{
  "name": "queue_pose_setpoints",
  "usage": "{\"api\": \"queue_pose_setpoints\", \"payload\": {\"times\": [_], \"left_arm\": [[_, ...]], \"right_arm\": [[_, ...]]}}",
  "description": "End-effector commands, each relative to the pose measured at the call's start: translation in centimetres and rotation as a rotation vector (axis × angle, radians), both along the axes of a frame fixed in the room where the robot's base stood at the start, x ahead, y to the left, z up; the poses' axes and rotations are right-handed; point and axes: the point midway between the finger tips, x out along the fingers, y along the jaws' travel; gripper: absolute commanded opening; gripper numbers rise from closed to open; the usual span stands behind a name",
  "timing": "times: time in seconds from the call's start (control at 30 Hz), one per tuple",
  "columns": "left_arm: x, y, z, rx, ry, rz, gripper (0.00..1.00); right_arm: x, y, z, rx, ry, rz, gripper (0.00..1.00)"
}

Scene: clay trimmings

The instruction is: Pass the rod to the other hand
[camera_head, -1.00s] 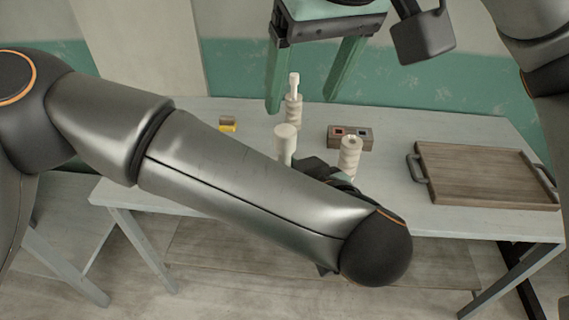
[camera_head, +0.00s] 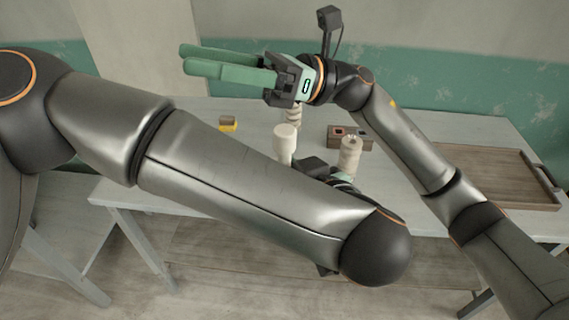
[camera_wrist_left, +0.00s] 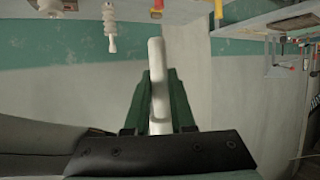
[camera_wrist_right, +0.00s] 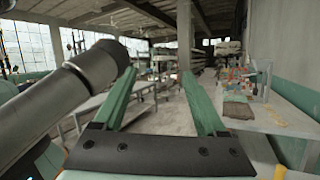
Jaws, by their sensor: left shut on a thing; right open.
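The rod is pale and smooth. It stands between the green fingers of my left gripper (camera_wrist_left: 160,76) in the left wrist view, where the rod (camera_wrist_left: 157,60) reaches past the fingertips. In the head view, a pale upright cylinder (camera_head: 286,142) that looks like the rod's upper part shows above my left forearm, which hides the left fingers. My right gripper (camera_head: 188,60) is open and empty, above and to the left of that cylinder, with its green fingers pointing left. The right wrist view shows nothing between the open fingers (camera_wrist_right: 159,76).
On the table (camera_head: 455,215) are a ribbed pale spindle (camera_head: 350,158), a dark block with openings (camera_head: 362,138) and a small yellow item (camera_head: 227,124). Another spindle (camera_head: 295,116) is partly hidden by my right gripper. A wooden tray (camera_head: 500,165) lies at right, partly behind my right arm.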

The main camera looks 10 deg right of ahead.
Motion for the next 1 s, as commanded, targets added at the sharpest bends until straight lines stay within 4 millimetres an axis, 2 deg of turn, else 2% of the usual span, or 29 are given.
{"api": "queue_pose_setpoints", "payload": {"times": [0.03, 0.1, 0.2, 0.27, 0.3, 0.43, 0.57, 0.73, 0.87, 1.0], "left_arm": [[0.0, 0.0, 0.0, 0.000, -0.001, 0.000, 0.00], [0.0, 0.0, 0.0, 0.000, -0.001, 0.000, 0.00], [0.0, 0.0, 0.0, 0.000, -0.001, 0.000, 0.00], [0.0, 0.0, 0.0, 0.000, -0.001, 0.000, 0.00], [0.0, 0.0, 0.0, 0.000, -0.001, 0.000, 0.00], [0.0, 0.0, 0.0, 0.000, -0.001, 0.000, 0.00], [0.0, 0.0, 0.0, 0.000, 0.000, 0.000, 0.00], [0.0, 0.0, 0.0, 0.000, 0.000, 0.000, 0.00], [0.0, 0.0, 0.0, 0.000, 0.000, 0.000, 0.00], [0.0, 0.0, 0.0, 0.000, -0.001, 0.000, 0.00]], "right_arm": [[2.0, -1.1, -1.2, 0.078, 0.191, -0.025, 0.74], [4.5, -2.7, -2.8, 0.183, 0.432, -0.051, 0.74], [7.4, -4.8, -6.4, 0.324, 0.746, -0.079, 0.74], [8.5, -5.9, -9.1, 0.405, 0.920, -0.092, 0.74], [9.1, -6.6, -11.1, 0.458, 1.030, -0.101, 0.74], [9.8, -8.5, -17.8, 0.621, 1.356, -0.130, 0.74], [9.2, -10.3, -24.7, 0.777, 1.641, -0.167, 0.74], [6.7, -12.5, -33.4, 0.982, 1.967, -0.226, 0.74], [3.5, -13.9, -39.6, 1.140, 2.187, -0.281, 0.74], [-1.1, -15.3, -45.6, 1.319, 2.398, -0.352, 0.74]]}}
